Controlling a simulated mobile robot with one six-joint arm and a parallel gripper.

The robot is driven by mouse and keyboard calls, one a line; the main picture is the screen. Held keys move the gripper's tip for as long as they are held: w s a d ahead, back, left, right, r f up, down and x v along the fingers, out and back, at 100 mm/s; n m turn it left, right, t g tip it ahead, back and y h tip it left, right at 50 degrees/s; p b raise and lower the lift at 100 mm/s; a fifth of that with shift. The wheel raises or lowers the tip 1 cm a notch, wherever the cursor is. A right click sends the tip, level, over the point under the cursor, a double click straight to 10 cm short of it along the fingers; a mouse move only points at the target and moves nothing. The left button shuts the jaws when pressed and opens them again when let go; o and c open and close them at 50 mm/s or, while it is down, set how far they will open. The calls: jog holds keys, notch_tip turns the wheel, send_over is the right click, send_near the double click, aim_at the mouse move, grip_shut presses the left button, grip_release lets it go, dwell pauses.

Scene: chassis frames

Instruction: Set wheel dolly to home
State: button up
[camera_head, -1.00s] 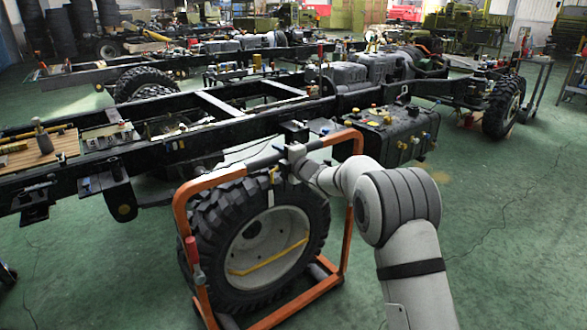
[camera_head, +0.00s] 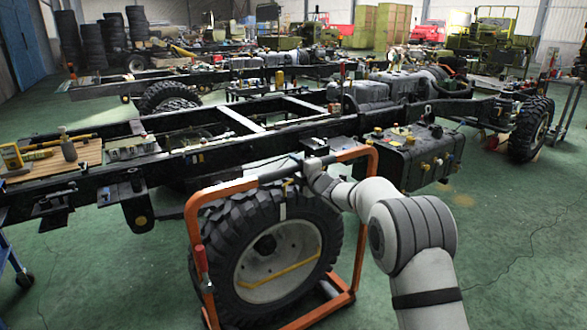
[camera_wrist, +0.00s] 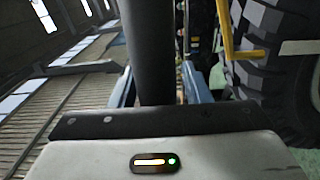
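The wheel dolly (camera_head: 368,215) is an orange tube frame with a black crossbar on top. It stands upright and carries a large black tyre (camera_head: 225,250) with a pale rim. My gripper (camera_head: 309,166) is at the right part of the crossbar. In the wrist view, the black bar (camera_wrist: 150,45) runs between the blue fingers of my gripper (camera_wrist: 157,85), which look closed around it. The tyre (camera_wrist: 262,75) shows at right there. The fingertips' contact is partly hidden. No marked home spot can be made out.
A long black truck chassis (camera_head: 110,165) lies just behind the dolly, with a dark tank (camera_head: 408,155) close to its right side. A blue stand (camera_head: 12,265) is at the left edge. Green floor is open at right (camera_head: 520,240) and front left.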

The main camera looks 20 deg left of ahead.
jog(key=shift+o, duration=0.2)
jog(key=shift+s+a, duration=0.15)
jog(key=shift+s, duration=0.05)
jog(key=v, duration=0.7)
jog(key=shift+s+d, duration=0.2)
jog(key=shift+d, duration=0.15)
jog(key=shift+r, duration=0.1)
